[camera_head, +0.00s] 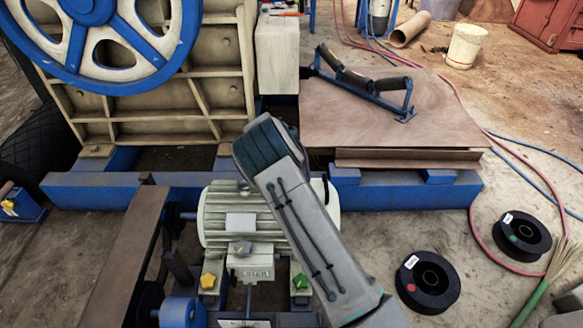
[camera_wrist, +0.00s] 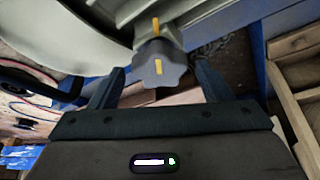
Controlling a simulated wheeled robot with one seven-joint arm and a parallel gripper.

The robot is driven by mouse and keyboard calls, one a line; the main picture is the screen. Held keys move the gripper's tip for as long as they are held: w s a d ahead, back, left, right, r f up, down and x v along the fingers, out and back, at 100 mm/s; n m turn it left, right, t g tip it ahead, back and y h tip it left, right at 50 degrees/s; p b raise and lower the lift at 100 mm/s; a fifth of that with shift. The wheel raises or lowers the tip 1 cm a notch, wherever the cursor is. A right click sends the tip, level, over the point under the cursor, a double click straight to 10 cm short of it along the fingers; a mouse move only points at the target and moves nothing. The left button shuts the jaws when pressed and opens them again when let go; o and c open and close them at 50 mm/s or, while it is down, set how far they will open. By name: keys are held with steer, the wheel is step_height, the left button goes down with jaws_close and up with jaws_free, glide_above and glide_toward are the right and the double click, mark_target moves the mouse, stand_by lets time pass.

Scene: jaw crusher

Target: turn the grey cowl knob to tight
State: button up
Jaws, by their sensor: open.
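In the wrist view the grey lobed knob (camera_wrist: 160,66) stands out from a grey housing, with a yellow mark on its face. A second yellow mark (camera_wrist: 156,26) is on the part behind it, roughly in line with the first. My gripper (camera_wrist: 159,72) is open, with one finger on each side of the knob in the picture and a gap showing on both sides. I cannot tell how deep the knob sits between the fingers. My gripper is hidden there.
Black spools (camera_head: 428,282) rest on the floor at right. A brown board (camera_head: 390,130) holds a blue-framed tool.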

steer(key=p+v, duration=0.3)
steer(key=v, duration=1)
steer(key=shift+r, duration=0.25)
steer(key=shift+s+a, duration=0.1)
steer(key=shift+s, duration=0.05)
steer(key=s+d+r+n+y+p, duration=0.1)
steer(key=s+d+r+p, duration=0.35)
steer(key=r, duration=0.45)
steer(key=s+d+r+g+y+p, duration=0.1)
steer(key=s+d+r+p, duration=0.4)
steer(key=r, duration=0.4)
steer(key=s+d+r+n+y+p, duration=0.1)
steer(key=s+d+r+p, duration=0.2)
steer(key=s+r, duration=0.4)
steer(key=s+d+r+n+p, duration=0.2)
steer(key=s+r+p, duration=0.3)
steer(key=s+r, duration=0.3)
steer(key=s+d+r+n+p, duration=0.1)
steer(key=s+d+r+p, duration=0.2)
steer(key=s, duration=1)
step_height(320, 180, up, 5)
steer(key=shift+f+n+h+p, duration=0.1)
steer(key=shift+n+h+p, duration=0.3)
steer(key=shift+p, duration=0.6)
